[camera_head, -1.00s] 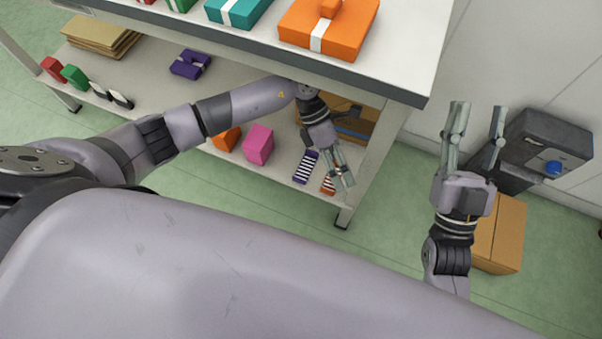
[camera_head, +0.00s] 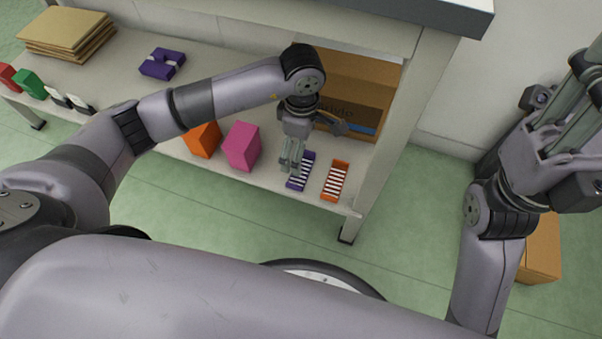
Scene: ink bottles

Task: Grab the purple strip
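The purple strip (camera_head: 301,171) lies on the lower shelf near its front edge, with pale cross bars along it. My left gripper (camera_head: 291,166) points down at its left side, overlapping it in the picture; I cannot tell if it touches. The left fingers look close together, and whether they are open or shut is unclear. My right gripper (camera_head: 571,111) is raised at the right, its fingers apart and empty, partly cut off by the picture's edge.
An orange strip (camera_head: 336,180) lies just right of the purple one. Pink (camera_head: 242,146) and orange (camera_head: 203,139) boxes stand to the left. A cardboard box (camera_head: 357,82) is behind, and a table leg (camera_head: 385,130) stands to the right.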

